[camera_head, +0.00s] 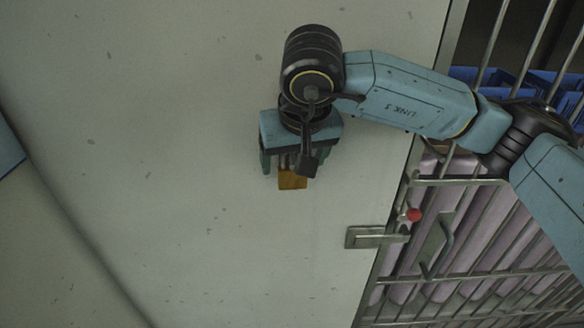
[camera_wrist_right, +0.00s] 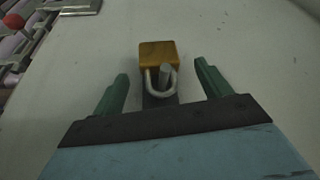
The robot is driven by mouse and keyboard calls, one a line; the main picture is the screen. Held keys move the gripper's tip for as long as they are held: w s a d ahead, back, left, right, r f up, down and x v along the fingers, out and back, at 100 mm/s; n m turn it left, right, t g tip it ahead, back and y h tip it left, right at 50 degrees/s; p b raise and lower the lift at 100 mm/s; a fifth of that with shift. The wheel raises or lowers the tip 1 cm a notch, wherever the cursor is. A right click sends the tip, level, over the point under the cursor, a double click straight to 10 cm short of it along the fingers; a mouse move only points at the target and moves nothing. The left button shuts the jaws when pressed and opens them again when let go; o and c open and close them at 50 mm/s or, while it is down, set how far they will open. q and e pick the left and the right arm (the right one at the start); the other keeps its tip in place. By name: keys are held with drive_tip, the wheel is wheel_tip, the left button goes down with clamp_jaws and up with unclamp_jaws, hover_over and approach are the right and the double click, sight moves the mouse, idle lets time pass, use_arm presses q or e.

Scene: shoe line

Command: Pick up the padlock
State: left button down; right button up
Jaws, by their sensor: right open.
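The padlock (camera_head: 292,180) has a brass-coloured body and lies on the pale surface just below my right gripper in the head view. The gripper and wrist hide part of it there. In the right wrist view the padlock (camera_wrist_right: 158,54) shows whole, with its silver shackle turned toward the gripper. My right gripper (camera_head: 287,165) is open, and its green fingers (camera_wrist_right: 162,80) stand on either side of the shackle, with a gap on both sides. The brass body lies a little beyond the fingertips. My left gripper is not in view.
A barred metal frame (camera_head: 470,268) with pinkish rolls behind it stands at the right. A latch plate (camera_head: 362,237) and a red knob (camera_head: 414,214) are at its edge. Blue bins (camera_head: 545,82) are at the top right. The pale surface left of the padlock is clear.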

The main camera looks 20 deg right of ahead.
drive_tip(key=shift+x, duration=0.85)
drive_tip(key=shift+c, duration=0.5)
drive_tip(key=shift+c, duration=1.3)
drive_tip(key=shift+r, duration=0.1)
drive_tip(key=c, duration=0.8)
drive_tip(key=shift+c, duration=0.2)
